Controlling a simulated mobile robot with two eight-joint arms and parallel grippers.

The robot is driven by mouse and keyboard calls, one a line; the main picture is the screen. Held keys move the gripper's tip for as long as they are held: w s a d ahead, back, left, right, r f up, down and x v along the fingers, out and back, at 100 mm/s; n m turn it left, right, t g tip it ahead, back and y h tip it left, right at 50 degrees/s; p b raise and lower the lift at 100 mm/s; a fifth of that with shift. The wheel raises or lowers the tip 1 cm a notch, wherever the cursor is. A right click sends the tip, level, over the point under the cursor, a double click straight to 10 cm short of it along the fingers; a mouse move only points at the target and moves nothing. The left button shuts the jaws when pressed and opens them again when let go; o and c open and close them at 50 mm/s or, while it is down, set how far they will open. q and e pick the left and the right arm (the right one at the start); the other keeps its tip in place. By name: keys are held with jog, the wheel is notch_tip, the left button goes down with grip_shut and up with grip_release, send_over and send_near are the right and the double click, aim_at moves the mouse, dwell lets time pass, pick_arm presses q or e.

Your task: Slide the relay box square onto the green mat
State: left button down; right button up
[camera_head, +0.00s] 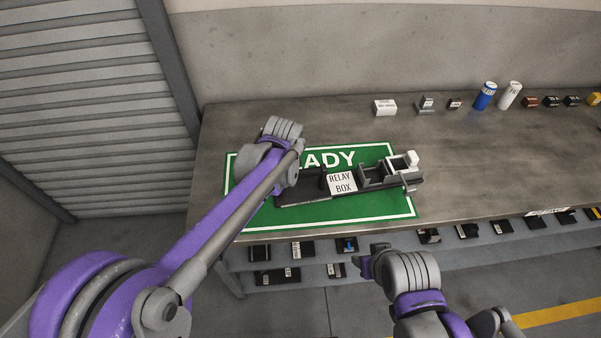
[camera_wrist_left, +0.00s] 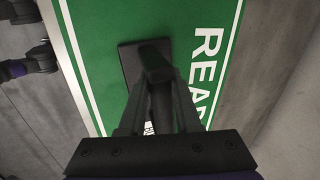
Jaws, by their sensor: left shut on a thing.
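The relay box (camera_head: 317,196) is a long dark tray with a white label and grey parts at its right end. It lies on the green mat (camera_head: 375,205), nearly in line with it but slightly angled. Its right end appears to reach past the mat's right border. My left gripper (camera_wrist_left: 156,78) is shut on a dark upright part of the box in the left wrist view, where the dark plate (camera_wrist_left: 128,58) lies on green. The wrist hides part of the mat's lettering. My right gripper (camera_head: 372,260) hangs in front of the table, apart from the box; its jaw opening is unclear.
The grey table (camera_head: 470,170) is clear to the right of the mat. Along the back stand a white box (camera_head: 385,107), a blue can (camera_head: 484,96), a white can (camera_head: 509,95) and several small boxes. A shelf (camera_head: 300,277) with dark items is below.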

pick_arm(q)
jog(key=shift+a+f, duration=0.15)
jog(key=shift+a, duration=5)
jog(key=c, duration=1.1)
grip_release()
jog(key=o, duration=0.6)
jog(key=shift+w, duration=0.1)
jog(key=shift+c, duration=0.2)
